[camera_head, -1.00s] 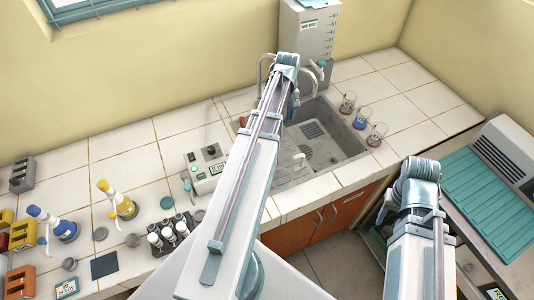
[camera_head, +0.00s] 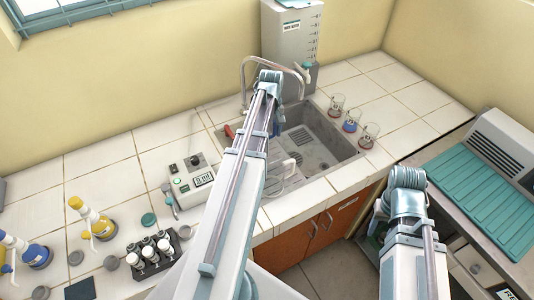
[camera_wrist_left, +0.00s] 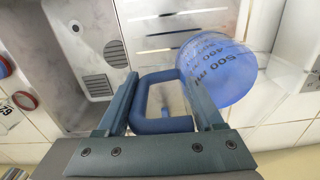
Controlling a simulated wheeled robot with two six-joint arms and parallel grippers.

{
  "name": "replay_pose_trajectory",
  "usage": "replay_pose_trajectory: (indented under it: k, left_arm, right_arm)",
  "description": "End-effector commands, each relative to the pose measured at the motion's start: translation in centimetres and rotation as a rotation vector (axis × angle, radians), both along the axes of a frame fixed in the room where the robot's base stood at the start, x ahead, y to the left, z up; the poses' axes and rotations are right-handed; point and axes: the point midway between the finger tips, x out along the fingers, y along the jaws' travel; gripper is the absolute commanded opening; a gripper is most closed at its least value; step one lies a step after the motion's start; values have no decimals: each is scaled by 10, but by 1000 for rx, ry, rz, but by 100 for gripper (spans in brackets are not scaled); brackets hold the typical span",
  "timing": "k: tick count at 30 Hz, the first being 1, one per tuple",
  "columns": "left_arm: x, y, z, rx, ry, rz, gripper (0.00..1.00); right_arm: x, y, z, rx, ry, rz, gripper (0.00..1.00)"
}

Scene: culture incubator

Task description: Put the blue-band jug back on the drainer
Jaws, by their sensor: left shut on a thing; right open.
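The blue-band jug (camera_wrist_left: 217,72) shows large in the left wrist view, see-through blue with dark ml marks, beside my gripper. My left gripper (camera_wrist_left: 158,85) is shut on its blue loop handle (camera_wrist_left: 163,125), which sits between the fingers. A pale slotted plate (camera_wrist_left: 152,27), which looks like the drainer, lies beyond the jug; whether they touch I cannot tell. In the head view my left gripper (camera_head: 275,122) points down over the sink's left part, and a pale see-through shape (camera_head: 282,178) beside my arm may be the jug. My right gripper (camera_head: 380,222) is open and empty, partly hidden by its wrist.
The grey sink (camera_head: 335,158) has a tall curved faucet (camera_head: 243,72) behind it. Several small flasks (camera_head: 350,122) stand right of it. A control box (camera_head: 192,180), a vial rack (camera_head: 152,262) and a yellow bottle (camera_head: 95,222) stand left. A teal-topped unit (camera_head: 490,185) is far right.

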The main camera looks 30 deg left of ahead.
Motion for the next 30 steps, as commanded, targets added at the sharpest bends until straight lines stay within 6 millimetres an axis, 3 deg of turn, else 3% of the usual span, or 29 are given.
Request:
replay_pose_trajectory:
  k: [1,6,14,24,30]
  left_arm:
    - [0,0,-16,0,0,0,0]
    - [0,0,-38,0,0,0,0]
    - [0,0,-40,0,0,0,0]
    - [0,0,-76,0,0,0,0]
    - [0,0,-75,0,0,0,0]
  right_arm:
    - [0,0,-16,0,0,0,50]
    - [0,0,-38,0,0,-1,50]
    - [0,0,-40,0,0,-1,50]
    - [0,0,-76,0,0,-1,50]
    - [0,0,-75,0,0,-1,50]
